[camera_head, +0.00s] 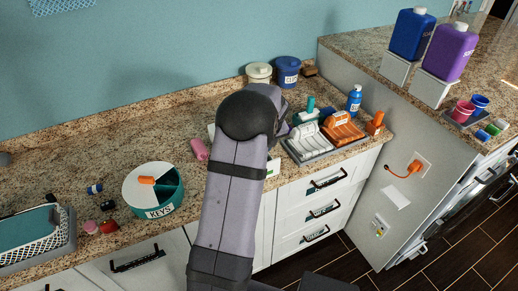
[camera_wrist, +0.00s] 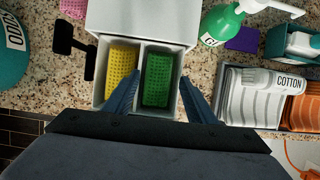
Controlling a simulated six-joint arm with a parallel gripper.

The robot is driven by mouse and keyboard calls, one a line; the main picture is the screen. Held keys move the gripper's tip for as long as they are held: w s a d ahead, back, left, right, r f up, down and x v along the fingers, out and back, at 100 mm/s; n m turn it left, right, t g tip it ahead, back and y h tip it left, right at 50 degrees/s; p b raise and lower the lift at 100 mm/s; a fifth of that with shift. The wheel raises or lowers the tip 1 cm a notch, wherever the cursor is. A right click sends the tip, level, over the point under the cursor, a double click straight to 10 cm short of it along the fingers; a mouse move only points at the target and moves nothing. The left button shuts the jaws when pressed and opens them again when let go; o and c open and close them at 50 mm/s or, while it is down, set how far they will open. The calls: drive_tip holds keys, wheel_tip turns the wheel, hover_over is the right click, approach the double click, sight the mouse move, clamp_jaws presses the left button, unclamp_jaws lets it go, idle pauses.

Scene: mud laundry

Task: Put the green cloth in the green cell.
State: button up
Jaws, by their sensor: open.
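In the wrist view a white box (camera_wrist: 140,20) has two open compartments side by side. A yellow perforated cloth-like piece (camera_wrist: 121,70) lies in the left one. The green cloth (camera_wrist: 158,80), with a perforated or knitted texture, lies in the right one. My gripper (camera_wrist: 159,76) is open, its fingers on either side of the right compartment, with nothing seen held between them. I cannot tell its height or whether it touches the box. No separately marked green cell is clear. In the head view my arm hides the gripper and most of the box.
A green pump bottle (camera_wrist: 222,22) stands right of the box. A round KEYS container (camera_head: 153,190) stands left of my arm. Counter behind it is mostly clear.

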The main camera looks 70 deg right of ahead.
drive_tip(key=shift+a+f, duration=0.1)
drive_tip(key=shift+r, duration=0.5)
drive_tip(key=b+v, duration=0.2)
drive_tip(key=v, duration=1)
drive_tip(key=shift+r, duration=0.1)
drive_tip(key=w+a+f+n+y, duration=0.1)
drive_tip(key=w+a+f+n, duration=0.2)
drive_tip(key=w+a+n, duration=0.75)
drive_tip(key=w+a+f+n+y, duration=0.2)
drive_tip(key=w+a+n, duration=0.75)
drive_tip(key=a, duration=0.25)
drive_tip(key=s+a+f+n+g, duration=0.1)
drive_tip(key=s+a+f+n, duration=0.1)
drive_tip(key=a+n, duration=0.6)
drive_tip(key=s+a+f+n+g, duration=0.1)
drive_tip(key=s+a+f+n, duration=0.1)
drive_tip(key=a+n, duration=0.6)
drive_tip(key=s+a+f+n+g, duration=0.1)
drive_tip(key=a+f+n, duration=0.2)
drive_tip(key=a+n, duration=0.6)
drive_tip(key=shift+s+a, duration=0.4)
drive_tip(key=shift+a, duration=0.8)
